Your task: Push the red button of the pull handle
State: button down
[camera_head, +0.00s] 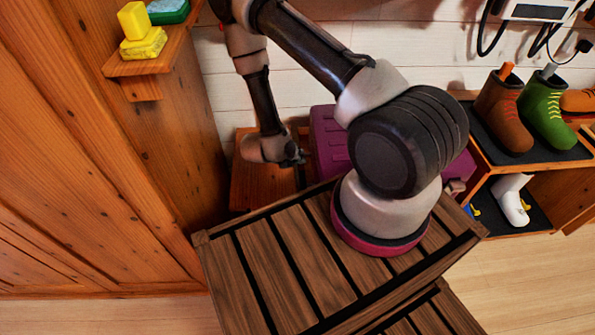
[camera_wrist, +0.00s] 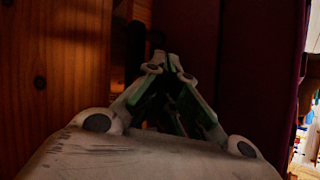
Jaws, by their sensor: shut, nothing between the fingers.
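A purple case-like body (camera_head: 326,132) stands behind my arm in the head view, largely hidden by it. In the wrist view, a dark purple surface (camera_wrist: 245,60) fills the right side behind my gripper. My gripper (camera_head: 297,160) is low at the left of the purple body, close to it, and seems empty. In the wrist view its fingers (camera_wrist: 168,66) meet at the tips and are shut. A dark upright bar (camera_wrist: 135,45) stands just left of the fingertips; I cannot tell whether it is the pull handle. No red button can be made out. The wrist view is very dark.
A shoe rack (camera_head: 545,160) with boots stands at the right. Light floor (camera_head: 530,280) is clear at the lower right.

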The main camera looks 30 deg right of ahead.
aim_at(299, 165)
jog(key=shift+r, duration=0.1)
jog(key=shift+r, duration=2.9)
